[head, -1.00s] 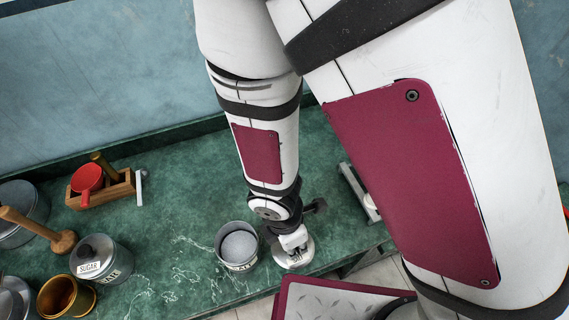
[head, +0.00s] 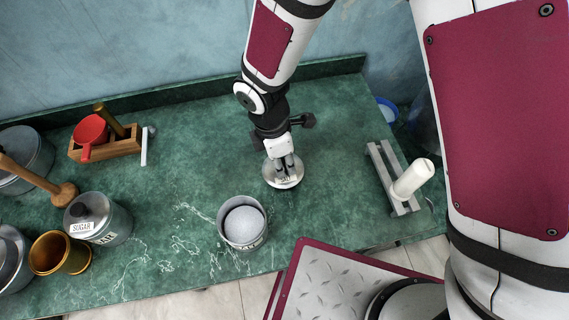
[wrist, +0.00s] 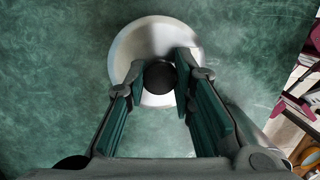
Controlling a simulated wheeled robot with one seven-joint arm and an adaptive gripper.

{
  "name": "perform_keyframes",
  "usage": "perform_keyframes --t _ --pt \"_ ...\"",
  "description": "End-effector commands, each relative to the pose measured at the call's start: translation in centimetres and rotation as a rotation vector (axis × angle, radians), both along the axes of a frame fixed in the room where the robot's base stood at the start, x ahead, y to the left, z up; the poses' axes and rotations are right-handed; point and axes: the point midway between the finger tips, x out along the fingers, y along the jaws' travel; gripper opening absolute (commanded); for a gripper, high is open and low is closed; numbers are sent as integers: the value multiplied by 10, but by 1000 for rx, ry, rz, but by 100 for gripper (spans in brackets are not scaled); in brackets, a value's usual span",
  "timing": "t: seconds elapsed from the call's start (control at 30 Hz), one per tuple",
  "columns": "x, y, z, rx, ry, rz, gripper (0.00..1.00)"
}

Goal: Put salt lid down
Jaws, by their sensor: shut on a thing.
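The salt lid (head: 284,181) is a round pale metal disc with a dark knob and a small label. In the head view it is over the green counter, to the right of and behind the open salt canister (head: 243,224), which shows white salt inside. My gripper (head: 285,163) is shut on the lid's knob from above. In the wrist view the lid (wrist: 160,40) is under my gripper (wrist: 162,80), with the dark knob between the fingers. I cannot tell whether the lid touches the counter.
The green counter (head: 200,140) is clear around the lid. A grey rack with a white roll (head: 411,180) stands to the right. A sugar canister (head: 95,220), a brass pot (head: 58,254) and a wooden box (head: 105,145) with a red scoop (head: 90,132) are at the left.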

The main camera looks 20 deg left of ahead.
Motion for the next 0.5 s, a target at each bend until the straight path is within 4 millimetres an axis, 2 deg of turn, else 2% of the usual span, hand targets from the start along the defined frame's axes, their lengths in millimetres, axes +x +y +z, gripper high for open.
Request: perform_keyframes --t 0.3,0.5 --pt "1 0 -35 -1 0 3 0" --pt "0 0 -34 1 -1 1 0"
